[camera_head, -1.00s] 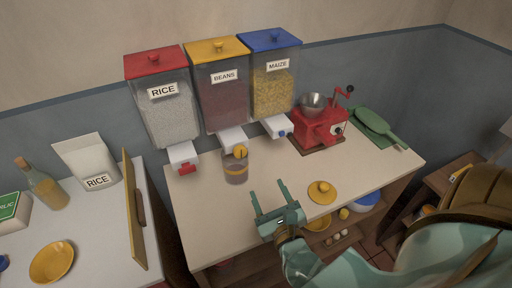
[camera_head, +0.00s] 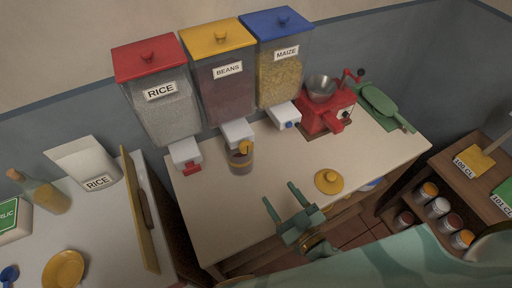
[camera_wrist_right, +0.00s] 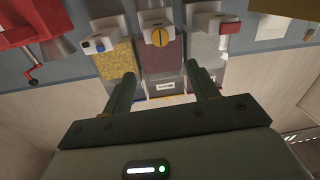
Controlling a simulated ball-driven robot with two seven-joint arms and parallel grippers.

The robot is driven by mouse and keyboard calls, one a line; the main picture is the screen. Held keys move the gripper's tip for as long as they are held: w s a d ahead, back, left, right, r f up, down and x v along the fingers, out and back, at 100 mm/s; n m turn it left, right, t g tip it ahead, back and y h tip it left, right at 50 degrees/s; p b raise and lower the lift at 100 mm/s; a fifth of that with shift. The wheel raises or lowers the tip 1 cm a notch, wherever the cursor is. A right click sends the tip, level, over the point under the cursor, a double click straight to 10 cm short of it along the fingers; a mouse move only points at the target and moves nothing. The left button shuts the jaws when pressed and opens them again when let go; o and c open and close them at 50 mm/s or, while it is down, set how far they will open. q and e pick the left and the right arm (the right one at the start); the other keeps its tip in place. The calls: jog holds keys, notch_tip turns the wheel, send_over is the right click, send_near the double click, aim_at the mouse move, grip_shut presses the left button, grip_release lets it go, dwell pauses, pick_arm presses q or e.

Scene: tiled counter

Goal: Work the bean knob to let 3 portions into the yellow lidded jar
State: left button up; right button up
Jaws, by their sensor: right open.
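The bean dispenser (camera_head: 224,92) has a yellow lid, a BEANS label and a white spout (camera_head: 237,131). Its round yellow knob (camera_head: 245,147) also shows in the right wrist view (camera_wrist_right: 159,37). A clear jar (camera_head: 240,163) stands upright on the counter below this spout; the knob partly covers its top, and its contents are unclear. A round yellow lid (camera_head: 328,181) lies on the counter to the right. My right gripper (camera_head: 281,194) is open and empty, apart from the jar, nearer the counter's front edge. My left gripper is not in view.
The rice dispenser (camera_head: 162,105) with a red knob and the maize dispenser (camera_head: 280,75) with a blue knob flank the beans. A red grinder (camera_head: 325,115) stands to the right. An upright wooden board (camera_head: 138,215) is at the left. The counter between gripper and jar is clear.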

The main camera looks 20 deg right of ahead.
aim_at(248, 149)
jog(key=x, duration=1.6)
jog(key=shift+w+a+b, duration=0.1)
jog(key=shift+w+b, duration=0.05)
jog(key=shift+b, duration=0.15)
jog(key=c, duration=1)
